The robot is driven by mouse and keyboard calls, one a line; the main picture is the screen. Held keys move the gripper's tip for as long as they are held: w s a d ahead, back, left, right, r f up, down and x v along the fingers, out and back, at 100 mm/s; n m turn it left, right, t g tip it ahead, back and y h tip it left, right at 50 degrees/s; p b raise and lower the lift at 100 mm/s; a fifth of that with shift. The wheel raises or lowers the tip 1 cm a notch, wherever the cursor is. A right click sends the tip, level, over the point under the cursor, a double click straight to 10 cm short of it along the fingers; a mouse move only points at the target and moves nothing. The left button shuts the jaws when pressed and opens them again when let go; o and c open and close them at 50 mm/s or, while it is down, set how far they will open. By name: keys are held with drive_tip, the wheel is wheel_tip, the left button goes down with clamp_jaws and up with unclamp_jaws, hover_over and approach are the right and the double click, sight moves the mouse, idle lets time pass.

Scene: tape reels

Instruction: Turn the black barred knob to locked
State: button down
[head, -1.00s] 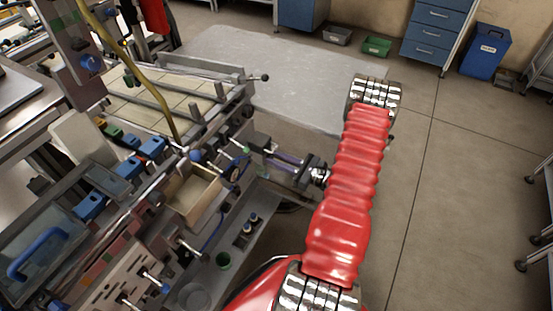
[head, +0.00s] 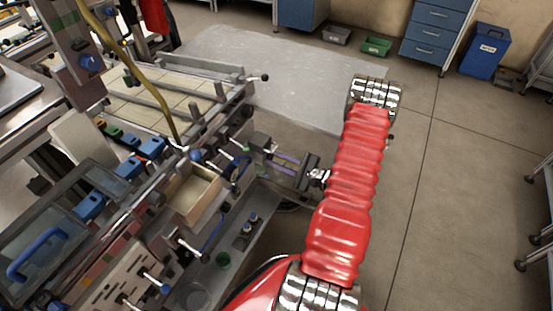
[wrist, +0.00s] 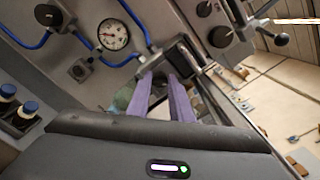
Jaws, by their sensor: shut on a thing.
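My gripper (head: 273,157) reaches left from the red-sleeved arm to the front of the machine. In the wrist view its two purple fingers (wrist: 162,84) point away from the camera, and their tips are closed around a dark piece on the grey panel. I take this piece to be the black barred knob (wrist: 158,65); the fingers hide most of it. Its bar angle and any locked marking cannot be read. In the head view the fingertips meet the machine's side, and the knob there is too small to make out.
A white pressure gauge (wrist: 112,34) with blue hoses sits beside the fingers in the wrist view. Another round black knob (wrist: 220,37) is on the panel to the right. Blue-capped bottles (wrist: 18,108) stand at left. An open wooden drawer (head: 192,196) juts from the machine. The floor at right is clear.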

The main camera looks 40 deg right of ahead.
drive_tip(key=shift+a+f+n, duration=0.1)
drive_tip(key=shift+n, duration=2.25)
drive_tip(key=shift+f+n, duration=0.1)
drive_tip(key=shift+n, duration=2.25)
drive_tip(key=shift+s, duration=0.1)
drive_tip(key=c, duration=1.6)
unclamp_jaws()
drive_tip(key=v, duration=1.3)
drive_tip(key=shift+s, duration=0.35)
